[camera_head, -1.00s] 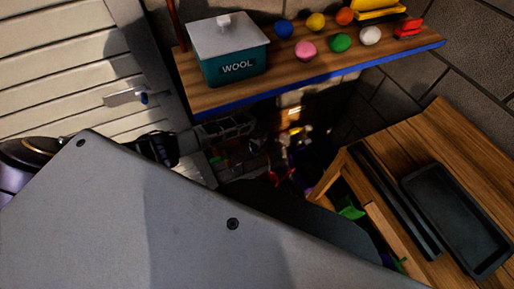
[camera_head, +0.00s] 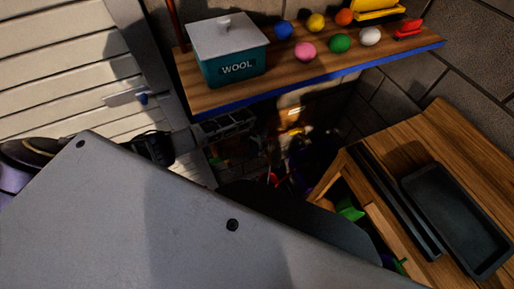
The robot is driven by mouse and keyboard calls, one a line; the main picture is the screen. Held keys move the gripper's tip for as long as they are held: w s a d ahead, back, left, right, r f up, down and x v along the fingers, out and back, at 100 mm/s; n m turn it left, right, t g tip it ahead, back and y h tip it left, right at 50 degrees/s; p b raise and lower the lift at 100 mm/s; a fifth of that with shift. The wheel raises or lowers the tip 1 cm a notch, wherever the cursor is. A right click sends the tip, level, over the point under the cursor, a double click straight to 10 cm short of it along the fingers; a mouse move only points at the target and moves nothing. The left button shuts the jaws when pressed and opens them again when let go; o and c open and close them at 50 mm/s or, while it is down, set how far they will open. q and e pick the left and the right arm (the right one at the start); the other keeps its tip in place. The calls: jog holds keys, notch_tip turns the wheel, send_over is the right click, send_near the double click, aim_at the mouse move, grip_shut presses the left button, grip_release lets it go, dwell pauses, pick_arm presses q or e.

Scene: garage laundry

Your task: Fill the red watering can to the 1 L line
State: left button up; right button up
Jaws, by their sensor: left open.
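The red watering can cannot be made out with certainty. Small red patches show in the dark clutter under the shelf, too dim to name. No 1 L line or water is visible. My left gripper (camera_head: 153,148) is a small black shape in front of the pale slatted door, past the edge of the large grey panel that covers the lower left of the view. It is open, and nothing shows between its fingers. My right gripper is not in view.
A wooden shelf (camera_head: 300,78) with a blue edge holds a teal WOOL box (camera_head: 234,70) and several coloured balls. A wire rack (camera_head: 226,128) stands below. At right, a wooden table (camera_head: 452,131) carries a black tray (camera_head: 456,220). The slatted door (camera_head: 50,70) is at left.

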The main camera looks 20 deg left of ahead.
aim_at(257, 149)
pick_arm(q)
notch_tip(257, 149, up, 10)
jog(key=shift+f, duration=0.2)
dwell(0.4)
